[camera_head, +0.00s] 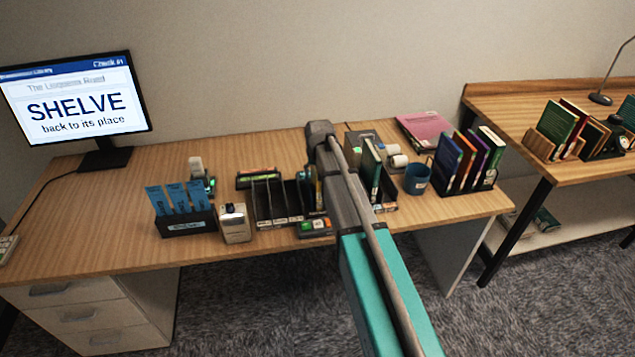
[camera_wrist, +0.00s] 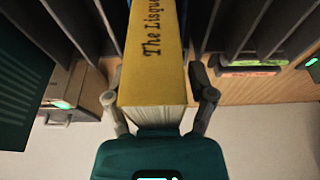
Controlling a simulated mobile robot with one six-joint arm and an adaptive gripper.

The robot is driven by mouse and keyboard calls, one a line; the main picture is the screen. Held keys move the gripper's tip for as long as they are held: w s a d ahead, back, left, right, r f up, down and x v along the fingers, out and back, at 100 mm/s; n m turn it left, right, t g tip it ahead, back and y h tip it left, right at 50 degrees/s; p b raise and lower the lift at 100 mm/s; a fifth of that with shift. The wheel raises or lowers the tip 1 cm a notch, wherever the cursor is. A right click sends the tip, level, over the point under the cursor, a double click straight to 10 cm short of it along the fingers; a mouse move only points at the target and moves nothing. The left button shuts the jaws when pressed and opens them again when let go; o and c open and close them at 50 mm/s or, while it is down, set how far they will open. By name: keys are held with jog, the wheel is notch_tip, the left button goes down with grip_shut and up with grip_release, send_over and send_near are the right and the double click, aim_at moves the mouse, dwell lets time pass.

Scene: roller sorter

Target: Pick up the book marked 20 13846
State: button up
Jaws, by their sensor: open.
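In the wrist view a thick yellow book (camera_wrist: 152,80) stands among dark dividers, with "The Lisque…" in black on its spine and its page edges facing the camera. The number 20 13846 cannot be read in either view. My gripper (camera_wrist: 160,98) is open, with one finger on each side of the yellow book's near end. I cannot tell whether either finger touches it. In the head view my arm covers much of the black divided rack (camera_head: 265,222), and my fingers cannot be made out there.
A monitor (camera_head: 75,97) reads "SHELVE back to its place". A black box of blue cards (camera_head: 180,198) and a small pale device (camera_head: 235,223) stand left of the rack. A blue mug (camera_head: 416,179) and upright books (camera_head: 468,160) are at right. The desk's left side is mostly clear.

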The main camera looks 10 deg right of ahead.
grip_shut()
jog(key=shift+r, duration=0.1)
dwell(0.6)
notch_tip(320, 180, up, 10)
jog(key=p, duration=1)
jog(key=shift+r, duration=0.1)
dwell(0.5)
